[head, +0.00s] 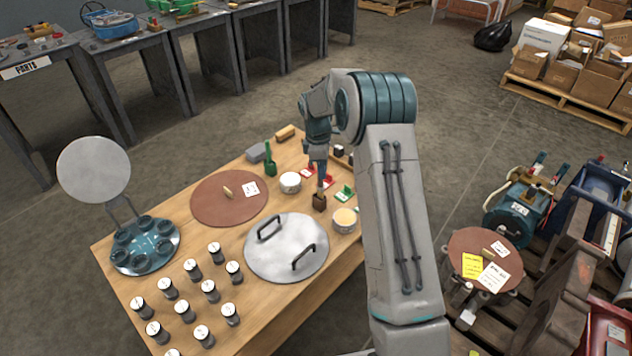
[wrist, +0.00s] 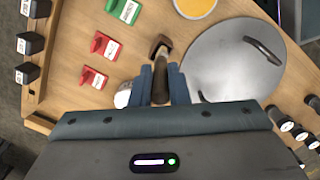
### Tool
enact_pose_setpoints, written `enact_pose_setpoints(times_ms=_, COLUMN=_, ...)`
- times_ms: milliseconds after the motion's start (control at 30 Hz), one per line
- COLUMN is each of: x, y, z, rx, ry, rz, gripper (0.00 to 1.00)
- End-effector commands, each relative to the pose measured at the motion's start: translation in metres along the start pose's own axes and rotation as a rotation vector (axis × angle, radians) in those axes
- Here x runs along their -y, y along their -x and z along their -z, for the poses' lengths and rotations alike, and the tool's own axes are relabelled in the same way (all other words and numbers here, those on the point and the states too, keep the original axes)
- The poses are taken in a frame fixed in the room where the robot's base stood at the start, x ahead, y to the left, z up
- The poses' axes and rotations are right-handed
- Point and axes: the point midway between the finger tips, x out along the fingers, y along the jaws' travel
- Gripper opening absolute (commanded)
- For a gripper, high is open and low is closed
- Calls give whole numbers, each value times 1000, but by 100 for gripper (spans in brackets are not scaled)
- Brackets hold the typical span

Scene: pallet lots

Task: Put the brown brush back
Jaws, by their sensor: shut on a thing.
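My gripper (wrist: 160,78) is shut on the brown brush (wrist: 160,50), with the handle between its blue fingers. In the head view the brush (head: 319,202) hangs roughly upright, dark head down, under my gripper (head: 320,182). It is between the white bowl and the yellow-filled bowl; I cannot tell whether its head touches the table. A green brush (head: 270,160) stands near the table's back edge. Two red labelled holders (wrist: 104,46) and a green labelled holder (wrist: 124,10) lie to the left of the brush in the wrist view, with no brush in them.
A round metal lid (head: 286,248) with two handles lies close to the brush. A white bowl (head: 290,183), a yellow-filled bowl (head: 344,220) and a brown disc (head: 228,199) are nearby. Several dark jars (head: 193,269) and a teal round tray (head: 150,262) occupy the left side.

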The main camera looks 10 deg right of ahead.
Motion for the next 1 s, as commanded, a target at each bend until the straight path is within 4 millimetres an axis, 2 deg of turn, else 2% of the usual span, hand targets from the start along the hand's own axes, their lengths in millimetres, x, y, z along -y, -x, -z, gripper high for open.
enact_pose_setpoints(times_ms=267, x=0, y=-11, z=2, rx=0, ry=-4, rz=4, gripper=0)
enact_pose_setpoints(times_ms=567, x=1, y=-44, z=6, rx=0, ry=-4, rz=4, gripper=0)
enact_pose_setpoints(times_ms=1000, x=1, y=-47, z=6, rx=1, ry=-4, rz=5, gripper=0)
